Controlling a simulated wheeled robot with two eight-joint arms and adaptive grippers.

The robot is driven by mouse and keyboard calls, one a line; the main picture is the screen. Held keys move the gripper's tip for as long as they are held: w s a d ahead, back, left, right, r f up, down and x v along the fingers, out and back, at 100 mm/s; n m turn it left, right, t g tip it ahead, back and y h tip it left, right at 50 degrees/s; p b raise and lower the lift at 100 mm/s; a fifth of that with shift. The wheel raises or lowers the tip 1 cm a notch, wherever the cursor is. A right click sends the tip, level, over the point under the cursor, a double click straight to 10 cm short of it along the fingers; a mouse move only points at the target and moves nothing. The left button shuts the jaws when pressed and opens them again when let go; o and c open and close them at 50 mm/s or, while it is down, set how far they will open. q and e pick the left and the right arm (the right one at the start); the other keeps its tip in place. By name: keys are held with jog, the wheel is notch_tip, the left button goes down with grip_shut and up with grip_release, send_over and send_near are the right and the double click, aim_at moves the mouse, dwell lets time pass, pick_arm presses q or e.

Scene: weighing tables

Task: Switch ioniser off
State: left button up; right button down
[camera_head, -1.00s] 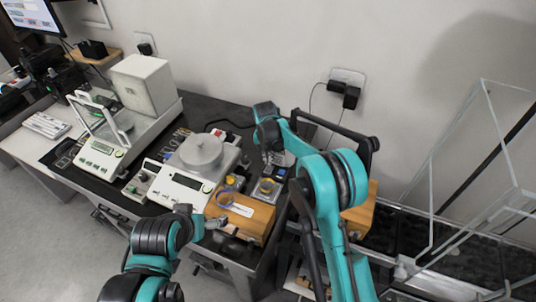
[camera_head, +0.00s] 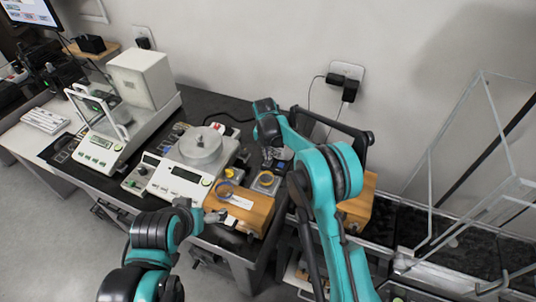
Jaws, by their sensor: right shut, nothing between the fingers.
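My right gripper (camera_head: 270,153) reaches down at the back right of the dark table, its fingers shut and empty. Just below its tips is a small dark device with a blue patch (camera_head: 282,167). It may be the ioniser, but no label can be read and its switch is hidden or too small to see. I cannot tell if the fingertips touch it. My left gripper (camera_head: 213,215) is at the front left edge of a wooden block (camera_head: 250,213). Its fingers are too small to judge.
A balance with a round pan (camera_head: 201,148) stands left of the block. A second balance with a white box (camera_head: 143,80) is farther left. Clear panels (camera_head: 480,160) stand at right.

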aim_at(267, 162)
jog(key=shift+s+f, duration=0.1)
jog(key=shift+f, duration=0.1)
jog(key=shift+s+a, duration=0.25)
jog(key=shift+s, duration=0.35)
notch_tip(267, 162, up, 8)
jog(key=shift+s+r, duration=0.15)
jog(key=shift+s, duration=0.2)
jog(key=shift+a, duration=0.1)
